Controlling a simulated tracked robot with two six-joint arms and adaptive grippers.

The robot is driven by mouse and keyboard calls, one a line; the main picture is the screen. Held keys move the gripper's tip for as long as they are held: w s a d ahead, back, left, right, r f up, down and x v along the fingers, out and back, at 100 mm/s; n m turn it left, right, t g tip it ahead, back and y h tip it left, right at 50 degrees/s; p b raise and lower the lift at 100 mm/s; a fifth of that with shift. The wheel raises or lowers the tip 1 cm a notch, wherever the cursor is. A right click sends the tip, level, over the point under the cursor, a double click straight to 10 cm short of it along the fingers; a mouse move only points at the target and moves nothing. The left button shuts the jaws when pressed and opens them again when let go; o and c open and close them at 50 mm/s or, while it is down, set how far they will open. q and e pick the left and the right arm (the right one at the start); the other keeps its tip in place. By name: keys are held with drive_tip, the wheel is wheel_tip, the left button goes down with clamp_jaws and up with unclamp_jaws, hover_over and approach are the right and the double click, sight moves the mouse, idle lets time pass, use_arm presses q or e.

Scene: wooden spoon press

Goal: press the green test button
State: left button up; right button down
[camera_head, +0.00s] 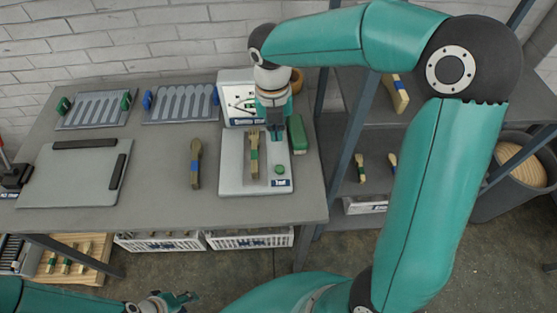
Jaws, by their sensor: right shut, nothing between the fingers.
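The green test button (280,170) is a small round green knob on the right part of the white test plate (235,178), above a blue label. My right gripper (276,138) points down over the plate. It is shut and empty, with its fingertips above and just behind the button in the picture; the exact height gap cannot be told. A wooden fork (254,160) with a green-blue band lies on the plate, left of the button. My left gripper (180,299) is low at the bottom edge, away from the table; its finger opening is unclear.
A white box with a dial (236,103) stands behind the plate. A green block (297,134) lies to its right. A grey board (72,178) and slotted trays (180,104) are further left.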

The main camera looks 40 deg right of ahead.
sight(279, 168)
drive_tip(key=f, duration=1.3)
drive_tip(key=shift+s+d+f+p, duration=0.1)
drive_tip(key=shift+d+f+p, duration=0.2)
drive_tip(key=shift+f+p, duration=0.05)
